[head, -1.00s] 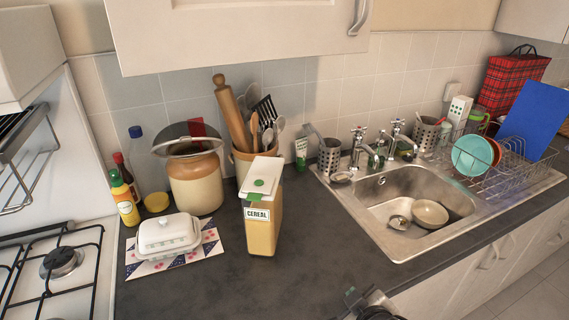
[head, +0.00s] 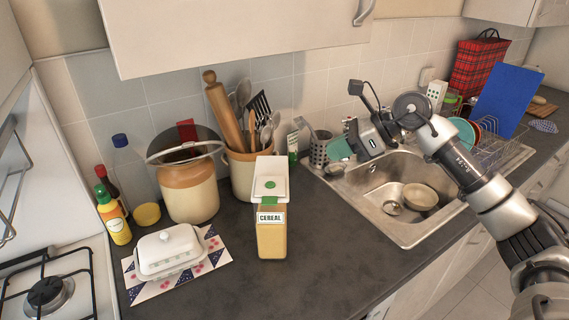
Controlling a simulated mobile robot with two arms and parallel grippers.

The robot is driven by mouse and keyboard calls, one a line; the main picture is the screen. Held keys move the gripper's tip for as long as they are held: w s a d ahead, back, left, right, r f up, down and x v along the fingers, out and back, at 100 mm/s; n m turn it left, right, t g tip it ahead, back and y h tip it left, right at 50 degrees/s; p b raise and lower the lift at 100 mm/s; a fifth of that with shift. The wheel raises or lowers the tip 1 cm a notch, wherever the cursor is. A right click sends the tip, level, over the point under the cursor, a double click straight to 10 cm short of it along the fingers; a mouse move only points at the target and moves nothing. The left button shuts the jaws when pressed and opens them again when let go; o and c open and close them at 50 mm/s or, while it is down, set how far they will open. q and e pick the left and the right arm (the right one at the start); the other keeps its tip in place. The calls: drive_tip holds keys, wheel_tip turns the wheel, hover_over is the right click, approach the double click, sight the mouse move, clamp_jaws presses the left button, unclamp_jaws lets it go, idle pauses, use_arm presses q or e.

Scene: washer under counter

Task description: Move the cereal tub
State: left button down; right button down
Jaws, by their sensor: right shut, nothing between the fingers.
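The cereal tub (head: 271,222) stands upright on the dark counter, with a white lid, a green tab and a "CEREAL" label on its yellowish body. My right gripper (head: 335,150) is raised to the right of the tub, near the left edge of the sink, with its fingers pointing left towards it. It is shut and empty, with a clear gap between it and the tub. My left gripper is not in view.
A utensil pot (head: 241,172) stands just behind the tub, beside a large stoneware crock (head: 190,195). A white butter dish (head: 168,250) sits on a patterned mat at left. The sink (head: 408,232) lies at right. Counter in front of the tub is clear.

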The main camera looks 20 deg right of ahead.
drive_tip(key=w+a+f+h+p, duration=0.1)
drive_tip(key=w+a+f+p, duration=0.4)
drive_tip(key=w+f+p, duration=0.1)
drive_tip(key=shift+a+f+h, duration=0.2)
drive_tip(key=shift+a+h, duration=0.1)
drive_tip(key=shift+h, duration=0.1)
drive_tip(key=shift+g, duration=0.3)
